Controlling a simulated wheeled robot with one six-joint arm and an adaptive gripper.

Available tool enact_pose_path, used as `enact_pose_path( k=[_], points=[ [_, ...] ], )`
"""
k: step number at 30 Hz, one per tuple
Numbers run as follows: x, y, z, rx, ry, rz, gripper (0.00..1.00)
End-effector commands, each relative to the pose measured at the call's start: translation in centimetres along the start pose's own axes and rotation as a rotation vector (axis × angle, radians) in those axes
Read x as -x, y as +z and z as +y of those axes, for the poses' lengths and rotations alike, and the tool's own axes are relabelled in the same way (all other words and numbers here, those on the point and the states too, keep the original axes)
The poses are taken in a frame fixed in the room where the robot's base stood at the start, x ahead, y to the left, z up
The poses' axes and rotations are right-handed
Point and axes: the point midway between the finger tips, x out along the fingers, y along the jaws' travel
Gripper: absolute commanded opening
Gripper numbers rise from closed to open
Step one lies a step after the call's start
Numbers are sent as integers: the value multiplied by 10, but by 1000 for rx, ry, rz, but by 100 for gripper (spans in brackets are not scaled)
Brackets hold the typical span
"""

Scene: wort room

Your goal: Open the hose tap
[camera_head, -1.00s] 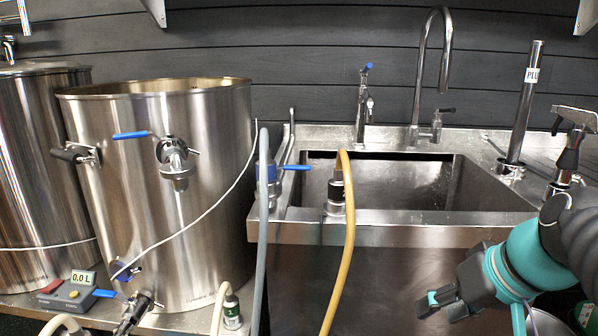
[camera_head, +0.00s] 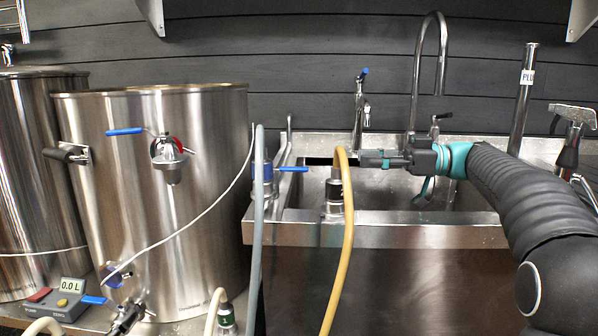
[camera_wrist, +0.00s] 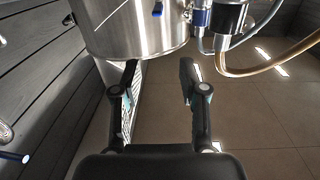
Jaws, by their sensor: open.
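A slim metal tap (camera_head: 362,112) with a blue lever stands upright at the back left of the sink. At the sink's left edge, a grey hose (camera_head: 258,220) meets a blue-collared fitting (camera_head: 265,172), with a blue lever (camera_head: 291,169) pointing right. I cannot tell from the pictures which of these is the hose tap. My gripper (camera_head: 364,158) is over the sink, pointing left, close beside the yellow hose (camera_head: 346,230). In the wrist view my gripper (camera_wrist: 158,68) is open and empty; a blue lever (camera_wrist: 157,9) and the blue-collared fitting (camera_wrist: 201,16) lie beyond it.
A steel kettle (camera_head: 215,230) stands left. A tall curved faucet (camera_head: 442,60) and a standing pipe (camera_head: 523,100) rise behind my arm.

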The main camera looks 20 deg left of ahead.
Motion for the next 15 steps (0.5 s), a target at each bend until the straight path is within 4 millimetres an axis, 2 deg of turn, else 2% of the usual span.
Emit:
enact_pose_path(
  k=[1, 5, 11, 15],
  points=[
    [-6, 10, 5, 3, -20, 2, 43],
    [-12, 23, 9, 22, -41, 5, 43],
    [-32, 25, 8, 24, -46, 4, 43],
    [-57, 24, 7, 23, -46, 3, 43]
  ],
)
